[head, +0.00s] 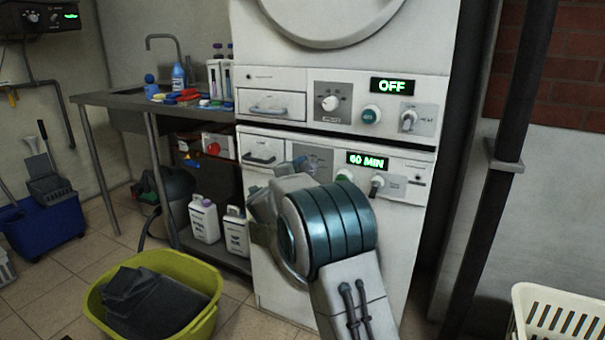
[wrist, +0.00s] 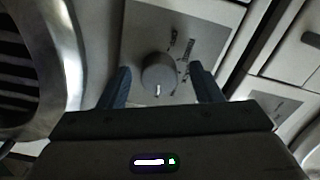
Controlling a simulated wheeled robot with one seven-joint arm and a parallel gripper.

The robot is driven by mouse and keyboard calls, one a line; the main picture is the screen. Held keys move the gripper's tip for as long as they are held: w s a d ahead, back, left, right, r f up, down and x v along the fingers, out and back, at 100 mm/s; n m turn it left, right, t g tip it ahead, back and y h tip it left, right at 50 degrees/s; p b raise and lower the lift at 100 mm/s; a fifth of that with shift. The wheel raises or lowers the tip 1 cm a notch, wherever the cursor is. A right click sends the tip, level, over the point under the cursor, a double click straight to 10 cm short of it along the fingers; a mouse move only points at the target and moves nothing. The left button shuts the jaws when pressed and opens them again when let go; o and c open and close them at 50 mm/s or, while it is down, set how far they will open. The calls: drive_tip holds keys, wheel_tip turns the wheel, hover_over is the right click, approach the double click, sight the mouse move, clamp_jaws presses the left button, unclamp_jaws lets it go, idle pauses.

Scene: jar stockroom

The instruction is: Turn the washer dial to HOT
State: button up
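The washer (head: 400,225) is the lower white machine, with a lit display (head: 367,160) reading 60 MIN. In the wrist view a round grey dial (wrist: 158,72) sits on a grey plate, with a white mark near its lower edge. In the head view my wrist covers much of the washer's front and left panel, and that dial is mostly hidden.
A dryer panel above shows OFF (head: 392,86) and has its own dial (head: 329,103). A start button (head: 344,175) and another knob (head: 376,185) are right of my gripper. A yellow tub (head: 205,325) and white basket (head: 560,295) stand on the floor. A pipe (head: 505,150) rises at right.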

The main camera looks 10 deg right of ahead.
drive_tip(key=shift+d, duration=0.2)
drive_tip(key=p+v, duration=0.3)
drive_tip(key=v, duration=1.1)
drive_tip(key=shift+r, duration=0.1)
